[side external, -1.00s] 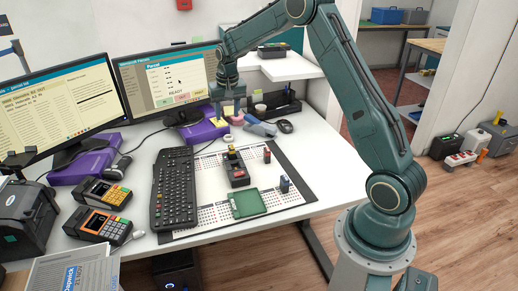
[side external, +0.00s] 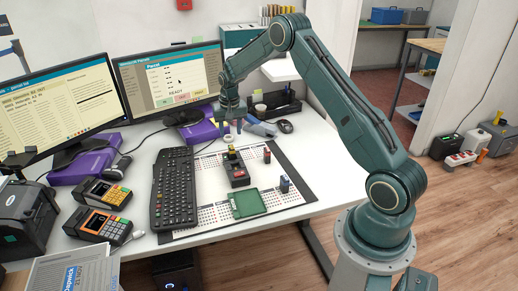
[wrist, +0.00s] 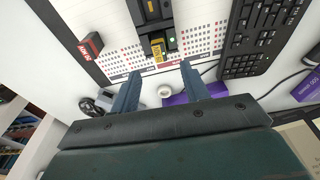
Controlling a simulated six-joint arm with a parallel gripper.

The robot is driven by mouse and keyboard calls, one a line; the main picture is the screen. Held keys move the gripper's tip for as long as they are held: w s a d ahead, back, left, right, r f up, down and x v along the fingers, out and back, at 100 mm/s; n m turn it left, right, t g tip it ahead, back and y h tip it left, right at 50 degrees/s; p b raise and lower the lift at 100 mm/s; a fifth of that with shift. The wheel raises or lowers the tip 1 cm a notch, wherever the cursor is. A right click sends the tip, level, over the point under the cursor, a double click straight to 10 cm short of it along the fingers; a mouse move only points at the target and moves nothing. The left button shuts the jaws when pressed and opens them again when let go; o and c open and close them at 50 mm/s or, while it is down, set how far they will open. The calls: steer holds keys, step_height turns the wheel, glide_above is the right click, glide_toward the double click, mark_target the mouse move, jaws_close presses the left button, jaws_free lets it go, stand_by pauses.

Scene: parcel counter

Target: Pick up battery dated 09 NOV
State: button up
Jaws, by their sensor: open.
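My gripper (side external: 231,127) is open and empty, above the far end of the counter mat; its two fingers (wrist: 160,72) also show in the wrist view. A red battery (side external: 267,156) stands upright on the mat's right side. In the wrist view the red battery (wrist: 91,45) carries a small label that seems to read 09 NOV upside down. A yellow battery (side external: 232,150) sits at the far end of a black device (side external: 238,176); its label (wrist: 158,50) is too small to read. A blue battery (side external: 284,185) stands nearer the front right; its date is not readable.
A green tray (side external: 249,203) lies at the mat's front. A black keyboard (side external: 173,190) is left of the device. The mat (side external: 205,175) has clear patches around the red battery.

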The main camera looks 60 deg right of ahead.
mark_target(231, 147)
steer(key=shift+w+d+f, duration=0.15)
steer(key=shift+f, duration=1)
steer(key=shift+w+d+f, duration=0.1)
steer(key=shift+f, duration=1.05)
steer(key=shift+f, duration=0.1)
steer(key=shift+w+d+f, duration=0.15)
steer(key=shift+d+f, duration=0.05)
steer(key=shift+f, duration=1.05)
steer(key=shift+w+d+f, duration=0.1)
steer(key=shift+d+f, duration=0.05)
steer(key=shift+f, duration=1.05)
steer(key=c, duration=1)
steer(key=shift+r, duration=0.15)
step_height(231, 147, up, 20)
